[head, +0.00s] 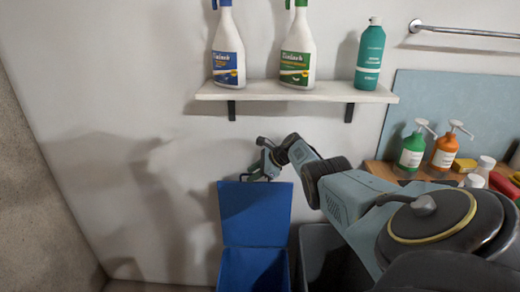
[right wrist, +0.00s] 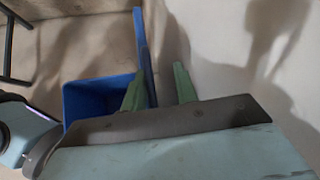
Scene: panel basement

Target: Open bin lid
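The blue bin (head: 254,270) stands against the wall at the bottom centre of the head view. Its lid (head: 254,213) is raised, standing nearly upright at the bin's back. My right gripper (head: 262,171) is at the lid's top edge, near the wall. In the right wrist view its two green fingers (right wrist: 160,90) are apart. The lid (right wrist: 143,45) shows edge-on as a blue strip beside and behind the left-hand finger, and the bin (right wrist: 92,98) lies open to its left. I cannot tell whether a finger touches the lid. My left gripper is not in view.
A grey bin (head: 318,250) stands right of the blue one, partly behind my right arm. Pump bottles (head: 411,150) stand on a counter at right. The wall left of the bin is clear.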

